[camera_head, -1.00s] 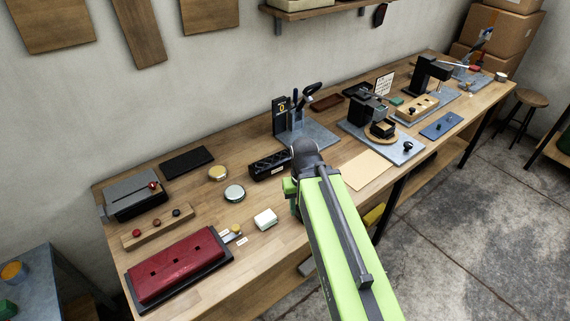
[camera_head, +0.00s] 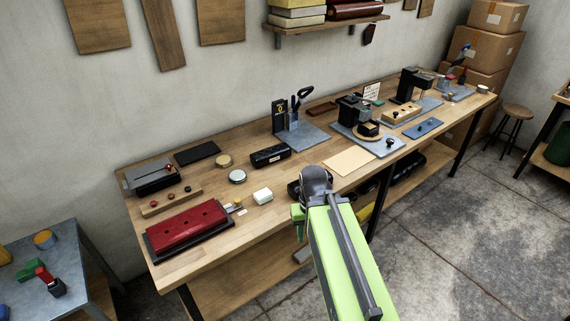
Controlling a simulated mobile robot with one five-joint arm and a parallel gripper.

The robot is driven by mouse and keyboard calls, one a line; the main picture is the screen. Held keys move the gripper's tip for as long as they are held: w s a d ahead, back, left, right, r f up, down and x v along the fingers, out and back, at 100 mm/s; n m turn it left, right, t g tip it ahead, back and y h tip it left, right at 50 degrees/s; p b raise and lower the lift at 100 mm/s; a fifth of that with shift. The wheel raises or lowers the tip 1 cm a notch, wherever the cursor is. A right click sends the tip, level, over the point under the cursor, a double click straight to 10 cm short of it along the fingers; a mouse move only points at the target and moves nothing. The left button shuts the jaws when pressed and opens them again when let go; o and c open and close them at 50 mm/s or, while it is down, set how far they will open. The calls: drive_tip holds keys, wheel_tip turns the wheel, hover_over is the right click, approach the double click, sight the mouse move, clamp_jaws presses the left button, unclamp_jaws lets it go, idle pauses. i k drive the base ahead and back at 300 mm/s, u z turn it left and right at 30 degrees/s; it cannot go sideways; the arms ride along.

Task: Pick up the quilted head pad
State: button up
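A red padded block (camera_head: 187,226) with a few dark button-like spots lies on a black base at the left front of the workbench (camera_head: 290,190). It looks like the quilted head pad, though quilting is not clear at this size. Nothing touches it from above. My green arm rises from the bottom of the picture to a dark rounded joint in front of the bench, right of the red pad. My gripper's fingers are hidden, so I see no grip on anything.
A white block (camera_head: 262,196), a round tin (camera_head: 237,176) and a black labelled case (camera_head: 270,155) stand right of the pad. A grey box (camera_head: 151,178) and a wooden strip with knobs (camera_head: 170,201) lie behind it. A blue-grey side table (camera_head: 50,270) stands left.

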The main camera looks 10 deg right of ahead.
sight(266, 156)
drive_tip(key=u, duration=0.15)
drive_tip(key=i, duration=0.85)
drive_tip(key=u, duration=3.05)
drive_tip(key=i, duration=0.1)
drive_tip(key=z, duration=1)
drive_tip(key=k, duration=0.15)
drive_tip(key=u, duration=2)
drive_tip(key=k, duration=2.2)
drive_tip(key=z, duration=0.1)
